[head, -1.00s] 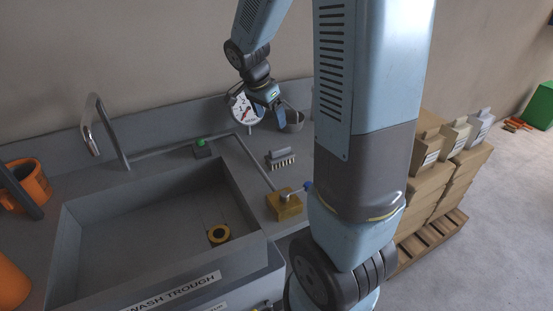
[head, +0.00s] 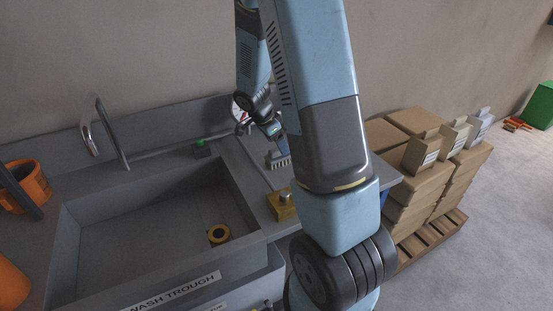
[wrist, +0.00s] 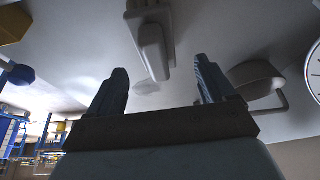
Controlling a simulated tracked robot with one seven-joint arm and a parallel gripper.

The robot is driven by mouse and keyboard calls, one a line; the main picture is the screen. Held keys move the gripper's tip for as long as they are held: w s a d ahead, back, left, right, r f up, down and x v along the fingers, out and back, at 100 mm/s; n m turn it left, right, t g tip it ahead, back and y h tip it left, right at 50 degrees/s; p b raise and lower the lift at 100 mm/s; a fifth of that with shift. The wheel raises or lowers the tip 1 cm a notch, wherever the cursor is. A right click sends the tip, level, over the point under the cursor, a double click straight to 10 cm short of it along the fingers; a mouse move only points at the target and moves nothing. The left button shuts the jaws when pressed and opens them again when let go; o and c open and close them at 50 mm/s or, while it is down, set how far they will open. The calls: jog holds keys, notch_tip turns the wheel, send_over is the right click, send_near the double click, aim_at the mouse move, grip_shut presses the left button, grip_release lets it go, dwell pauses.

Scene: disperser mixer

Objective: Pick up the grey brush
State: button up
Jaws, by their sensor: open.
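The grey brush (head: 279,160) lies on the counter to the right of the trough, its pale bristles toward the head camera; my arm covers part of its surroundings. In the wrist view the brush (wrist: 153,45) shows at top centre, its handle pointing down between my fingers. My gripper (head: 273,133) is above and just behind the brush in the head view. In the wrist view my gripper (wrist: 160,85) is open and empty, with the brush beyond the fingertips. They look apart; the exact gap is hard to tell.
A yellow block (head: 283,205) stands in front of the brush. The wash trough (head: 150,215) is left, with a tap (head: 104,130). Stacked boxes (head: 425,180) stand right.

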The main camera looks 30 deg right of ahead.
aim_at(279, 156)
jog(key=shift+a+x, duration=0.1)
jog(key=shift+x, duration=1.35)
jog(key=shift+a+x, duration=0.15)
jog(key=shift+x, duration=1.3)
jog(key=shift+s+f, duration=0.1)
jog(key=c, duration=1.1)
